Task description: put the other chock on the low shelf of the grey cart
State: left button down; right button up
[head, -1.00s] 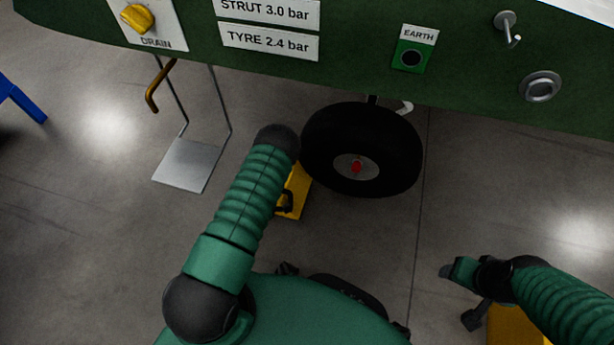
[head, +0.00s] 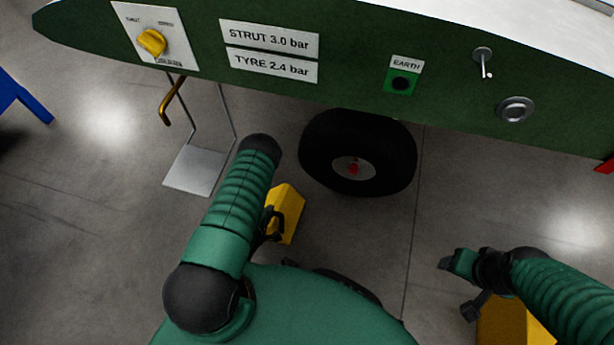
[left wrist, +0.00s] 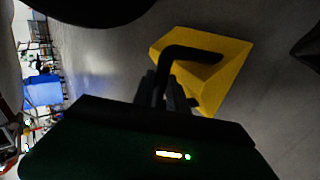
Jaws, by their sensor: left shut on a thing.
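A yellow wedge-shaped chock (head: 289,216) with a black handle is left of and nearer than the black wheel (head: 357,155), apart from it. It also shows in the left wrist view (left wrist: 226,70), with its handle between my left gripper's fingers (left wrist: 168,88). My left gripper (head: 270,236) is shut on this handle; in the head view my forearm partly hides it. A yellow object (head: 505,325) shows partly below my right arm. I do not see the grey cart.
The green body (head: 350,65) with labels, a yellow drain knob (head: 152,42) and an earth socket overhangs the wheel. Blue legs (head: 25,98) show at far left. The floor between is clear.

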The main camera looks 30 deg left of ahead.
pick_arm(q)
jog(key=shift+s+d+r+p, duration=0.25)
jog(key=shift+s+p, duration=0.15)
jog(key=shift+s, duration=0.5)
jog(key=shift+s+d+r+p, duration=0.25)
jog(key=shift+s+p, duration=0.2)
jog(key=shift+s, duration=0.5)
jog(key=shift+s+d+r+p, duration=0.2)
jog(key=shift+s+r+p, duration=0.15)
jog(key=shift+s, duration=0.55)
